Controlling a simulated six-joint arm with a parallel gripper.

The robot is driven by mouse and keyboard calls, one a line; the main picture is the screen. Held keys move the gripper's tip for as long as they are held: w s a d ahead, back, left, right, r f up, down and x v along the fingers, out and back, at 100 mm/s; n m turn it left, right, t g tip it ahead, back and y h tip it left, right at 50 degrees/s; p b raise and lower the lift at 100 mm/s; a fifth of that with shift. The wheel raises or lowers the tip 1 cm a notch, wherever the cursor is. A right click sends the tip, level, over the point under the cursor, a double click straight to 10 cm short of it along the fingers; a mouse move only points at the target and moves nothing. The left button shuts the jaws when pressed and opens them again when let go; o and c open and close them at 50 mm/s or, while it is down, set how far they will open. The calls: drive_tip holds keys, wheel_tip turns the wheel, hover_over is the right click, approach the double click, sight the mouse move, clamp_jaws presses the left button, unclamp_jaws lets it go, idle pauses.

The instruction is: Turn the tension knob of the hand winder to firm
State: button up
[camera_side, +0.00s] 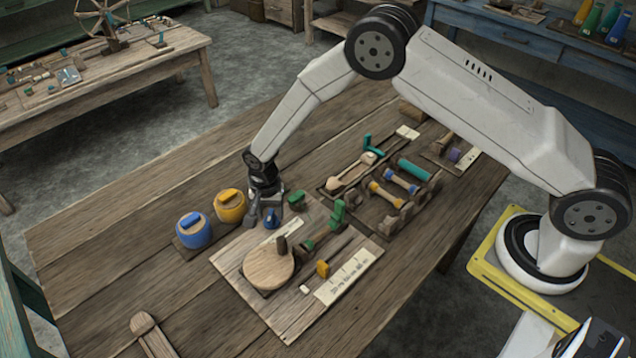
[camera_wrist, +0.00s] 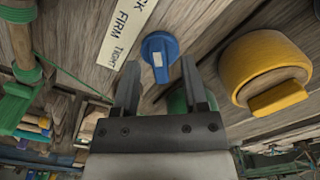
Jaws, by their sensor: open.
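The tension knob (camera_side: 271,219) is a small blue knob on the hand winder's pale board (camera_side: 290,322). In the wrist view the knob (camera_wrist: 160,48) has a white mark on its face, near its lower edge. A pale label strip (camera_wrist: 122,32) beside it reads "FIRM" and "TIGHT", with another word cut off. I cannot tell which word the mark lines up with. My gripper (camera_side: 263,221) points down at the knob. In the wrist view the fingers of my gripper (camera_wrist: 158,66) are apart, with the knob showing between and beyond their tips. Contact is not visible.
A yellow lidded pot (camera_side: 230,207) and a blue one (camera_side: 193,232) stand close left of my gripper. A green piece (camera_side: 296,201) is just right. The winder's round wooden disc (camera_side: 268,267) is in front. Spools (camera_side: 385,192) lie at right.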

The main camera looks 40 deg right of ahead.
drive_tip(key=shift+f, duration=0.4)
clamp_jaws()
drive_tip(key=shift+n, duration=0.4)
drive_tip(key=n, duration=0.9)
idle(0.5)
